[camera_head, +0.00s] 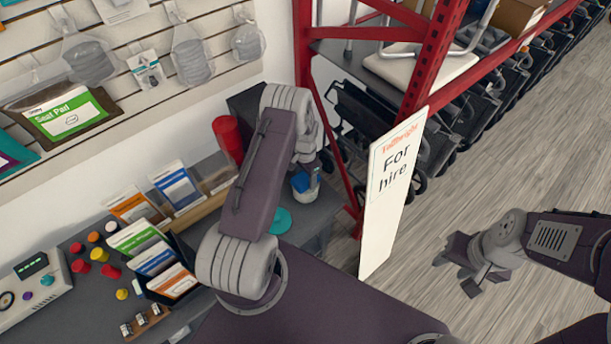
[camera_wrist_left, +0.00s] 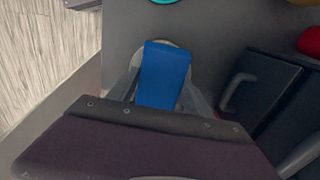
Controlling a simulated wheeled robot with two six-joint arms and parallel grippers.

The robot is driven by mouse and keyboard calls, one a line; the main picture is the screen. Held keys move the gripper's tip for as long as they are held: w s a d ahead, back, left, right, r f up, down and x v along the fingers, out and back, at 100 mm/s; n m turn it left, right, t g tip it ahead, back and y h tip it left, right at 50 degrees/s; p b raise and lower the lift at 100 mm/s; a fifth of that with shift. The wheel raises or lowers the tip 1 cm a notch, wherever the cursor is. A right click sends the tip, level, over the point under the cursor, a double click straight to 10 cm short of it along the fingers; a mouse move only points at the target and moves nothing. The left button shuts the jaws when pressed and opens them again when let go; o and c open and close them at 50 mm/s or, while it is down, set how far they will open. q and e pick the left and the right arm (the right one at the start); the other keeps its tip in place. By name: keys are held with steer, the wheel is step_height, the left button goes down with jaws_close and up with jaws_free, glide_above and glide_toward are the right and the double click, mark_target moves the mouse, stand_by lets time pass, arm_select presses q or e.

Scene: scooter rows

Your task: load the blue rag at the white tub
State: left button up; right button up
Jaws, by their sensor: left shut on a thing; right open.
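The blue rag (camera_wrist_left: 163,76) is held by my left gripper and fills the middle of the left wrist view. In the head view the rag (camera_head: 301,182) shows as a small blue patch below my left gripper (camera_head: 304,172). The white tub (camera_head: 309,194) is right under it on the grey counter, partly hidden by the rag and my arm. In the left wrist view a pale round rim shows behind the rag. I cannot tell whether the rag touches the tub. My right gripper (camera_head: 468,262) is open and empty above the wood floor.
A teal disc (camera_head: 279,221) lies on the counter near the tub. A red cylinder (camera_head: 228,138) stands behind my left arm. A "For hire" board (camera_head: 390,190) and a red rack (camera_head: 418,75) stand to the right. Packets and small coloured items crowd the counter's left.

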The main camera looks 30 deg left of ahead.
mark_target(306, 177)
arm_select(q)
steer(key=shift+s+r, duration=0.1)
stand_by(0.6)
steer(key=shift+f+b, duration=0.6)
stand_by(1.3)
step_height(306, 177, up, 7)
steer(key=p, duration=0.5)
steer(key=shift+r, duration=0.1)
stand_by(0.6)
